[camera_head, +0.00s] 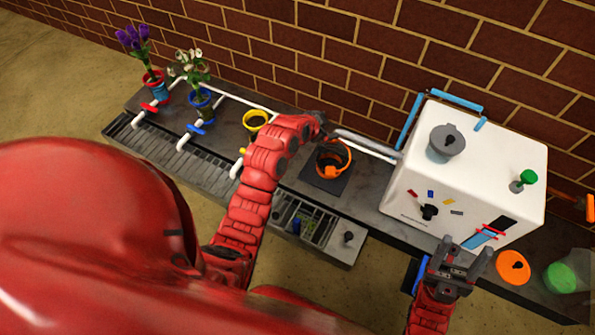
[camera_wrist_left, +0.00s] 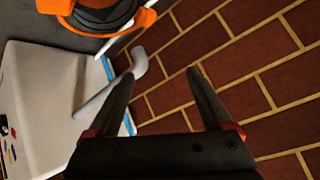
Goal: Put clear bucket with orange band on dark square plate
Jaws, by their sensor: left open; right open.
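The clear bucket with the orange band (camera_head: 333,158) stands on the dark square plate (camera_head: 320,186), below the end of a grey spout. Its orange handle shows at its front. Part of the bucket's orange band (camera_wrist_left: 144,18) shows at the top of the left wrist view. My left gripper (camera_head: 322,122) is just behind and above the bucket, apart from it, largely hidden by its own wrist. In the left wrist view its two fingers (camera_wrist_left: 160,85) are spread with nothing between them. My right gripper (camera_head: 462,262) is open and empty in front of the white box.
The white box machine (camera_head: 475,165) with a grey funnel (camera_head: 446,142) stands right of the plate. An orange disc (camera_head: 513,267) and a green-filled clear container (camera_head: 565,275) lie further right. A yellow pot (camera_head: 256,120) and two flower pots stand left. A brick wall is close behind.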

